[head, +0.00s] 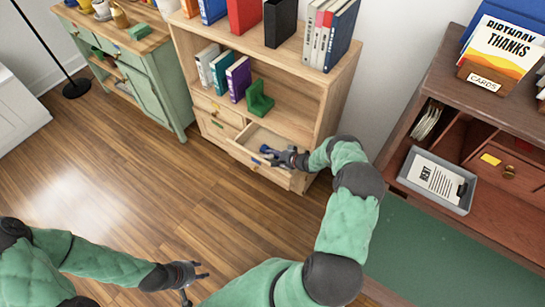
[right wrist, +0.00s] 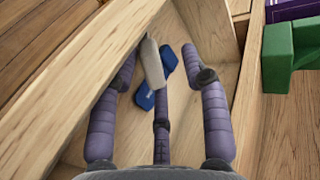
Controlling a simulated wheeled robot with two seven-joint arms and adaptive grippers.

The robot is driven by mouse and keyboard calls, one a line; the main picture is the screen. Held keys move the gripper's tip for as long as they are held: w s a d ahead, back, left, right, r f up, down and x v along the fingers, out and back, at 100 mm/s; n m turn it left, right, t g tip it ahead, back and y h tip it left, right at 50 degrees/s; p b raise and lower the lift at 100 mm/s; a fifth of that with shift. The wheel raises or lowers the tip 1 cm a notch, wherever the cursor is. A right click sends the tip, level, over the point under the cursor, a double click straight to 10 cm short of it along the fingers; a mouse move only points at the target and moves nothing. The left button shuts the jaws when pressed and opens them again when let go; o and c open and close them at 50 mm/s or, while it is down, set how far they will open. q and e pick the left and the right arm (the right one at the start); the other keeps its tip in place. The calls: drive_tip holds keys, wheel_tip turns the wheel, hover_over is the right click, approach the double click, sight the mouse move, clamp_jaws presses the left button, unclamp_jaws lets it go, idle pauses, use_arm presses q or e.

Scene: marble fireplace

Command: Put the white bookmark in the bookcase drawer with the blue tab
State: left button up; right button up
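A pale, off-white strip (right wrist: 152,63), likely the white bookmark, lies between the fingers, across a blue item (right wrist: 145,98) in the drawer. The middle finger reaches close to it; contact is unclear. My left gripper (head: 190,275) is open and empty above the floor.
A green bookend (head: 259,98) and several books (head: 222,72) stand on the shelf above the drawer. A brown desk (head: 510,210) with a grey tray (head: 408,181) is at the right. A green cabinet (head: 140,85) is at the left. The wooden floor in front is clear.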

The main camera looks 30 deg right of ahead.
drive_tip(key=shift+s, duration=0.1)
drive_tip(key=v, duration=1.1)
drive_tip(key=shift+s+d+r, duration=0.15)
drive_tip(key=shift+s, duration=0.2)
idle(0.4)
